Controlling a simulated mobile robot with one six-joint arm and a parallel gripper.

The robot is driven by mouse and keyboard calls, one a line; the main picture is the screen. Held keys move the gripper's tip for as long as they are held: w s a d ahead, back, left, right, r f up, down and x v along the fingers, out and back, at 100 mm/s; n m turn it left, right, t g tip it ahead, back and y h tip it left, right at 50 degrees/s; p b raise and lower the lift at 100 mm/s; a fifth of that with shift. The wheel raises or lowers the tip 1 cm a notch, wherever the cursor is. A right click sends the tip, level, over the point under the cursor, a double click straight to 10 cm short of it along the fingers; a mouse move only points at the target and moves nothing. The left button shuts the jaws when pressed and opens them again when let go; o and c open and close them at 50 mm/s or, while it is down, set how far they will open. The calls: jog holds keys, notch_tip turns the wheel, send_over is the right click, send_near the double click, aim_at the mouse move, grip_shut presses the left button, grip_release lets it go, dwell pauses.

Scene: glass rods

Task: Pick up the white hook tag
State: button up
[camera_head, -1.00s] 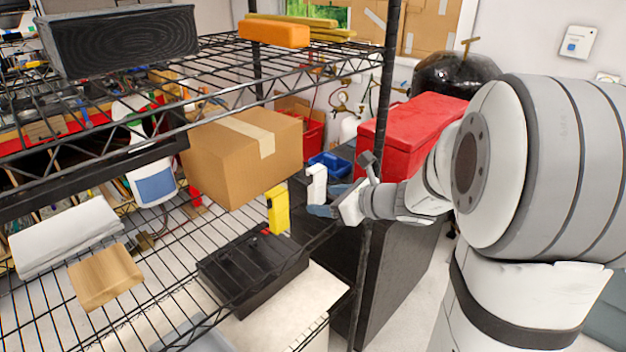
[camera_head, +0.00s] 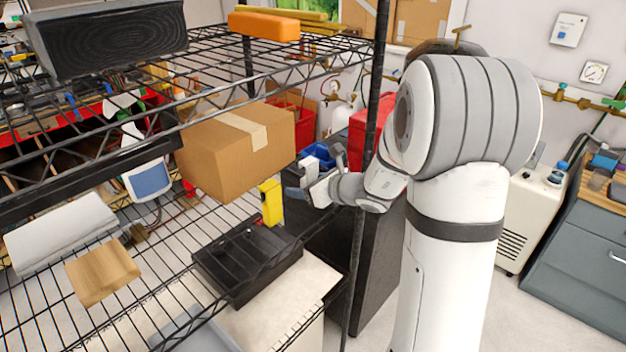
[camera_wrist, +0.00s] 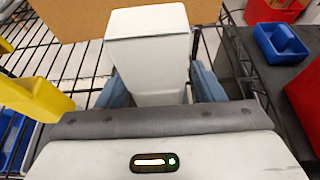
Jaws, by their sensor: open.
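The white hook tag (camera_wrist: 148,50) is a pale upright block with a flat top. In the wrist view it stands between the two blue fingertips of my gripper (camera_wrist: 162,86). The fingers are open, one on each side of it, and I cannot tell whether either touches it. In the head view the white tag (camera_head: 308,167) is small, at the shelf's right side, with my gripper (camera_head: 306,184) right at it. My gripper partly hides its lower part.
A yellow tag (camera_wrist: 36,98) stands close on the left; it also shows in the head view (camera_head: 270,202). A cardboard box (camera_head: 235,150) is behind. A black shelf post (camera_head: 366,190) rises beside my wrist. A blue bin (camera_wrist: 280,42) and a black tray (camera_head: 248,262) are nearby.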

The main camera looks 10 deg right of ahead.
jog(key=c, duration=1.1)
jog(key=shift+o, duration=0.2)
jog(key=shift+r, duration=0.1)
